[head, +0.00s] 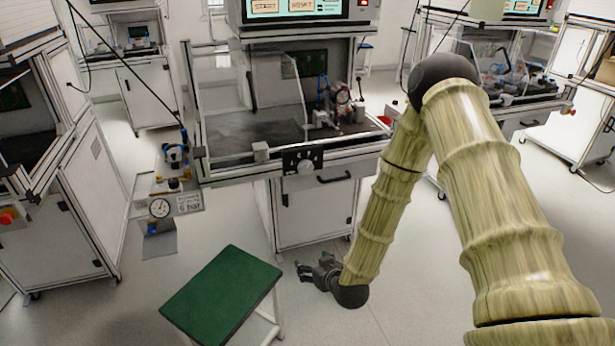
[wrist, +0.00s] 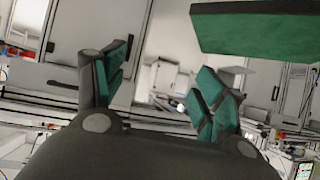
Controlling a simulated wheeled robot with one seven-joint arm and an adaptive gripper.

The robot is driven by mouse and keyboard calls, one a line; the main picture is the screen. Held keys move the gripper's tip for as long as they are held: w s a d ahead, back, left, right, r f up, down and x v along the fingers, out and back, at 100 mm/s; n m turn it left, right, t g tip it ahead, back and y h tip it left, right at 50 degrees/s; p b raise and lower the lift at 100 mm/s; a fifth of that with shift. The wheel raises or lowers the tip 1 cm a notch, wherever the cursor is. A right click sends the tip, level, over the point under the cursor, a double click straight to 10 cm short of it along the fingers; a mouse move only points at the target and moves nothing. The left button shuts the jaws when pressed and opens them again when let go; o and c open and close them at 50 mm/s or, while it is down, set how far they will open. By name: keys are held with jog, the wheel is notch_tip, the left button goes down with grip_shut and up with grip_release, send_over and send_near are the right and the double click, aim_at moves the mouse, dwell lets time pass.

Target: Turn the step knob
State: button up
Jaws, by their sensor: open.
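A pale round knob (head: 305,167) sits on a small black panel with white marks on the front edge of the middle test bench; it looks like the step knob. My gripper (head: 305,272) hangs low in front of that bench's cabinet, well below the knob and apart from it. In the wrist view my gripper (wrist: 160,90) shows two spread fingers with green pads and nothing between them. I cannot make out the knob in the wrist view.
A green-topped stool (head: 225,292) stands just left of my gripper; its top also shows in the wrist view (wrist: 258,30). The middle bench (head: 320,215) has a drawer handle below the panel. Open floor lies around my gripper.

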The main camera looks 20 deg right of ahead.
jog(key=w+d+r+t, duration=0.3)
jog(key=w+r+t, duration=0.1)
jog(key=w+r, duration=0.55)
jog(key=t+h+b, duration=0.1)
jog(key=t, duration=0.2)
send_near(307, 170)
jog(key=w, duration=0.4)
jog(key=w+p, duration=0.1)
jog(key=w, duration=0.4)
jog(key=shift+w+a+r, duration=0.1)
jog(key=shift+w+a, duration=0.1)
jog(key=shift+w, duration=0.1)
jog(key=c, duration=1)
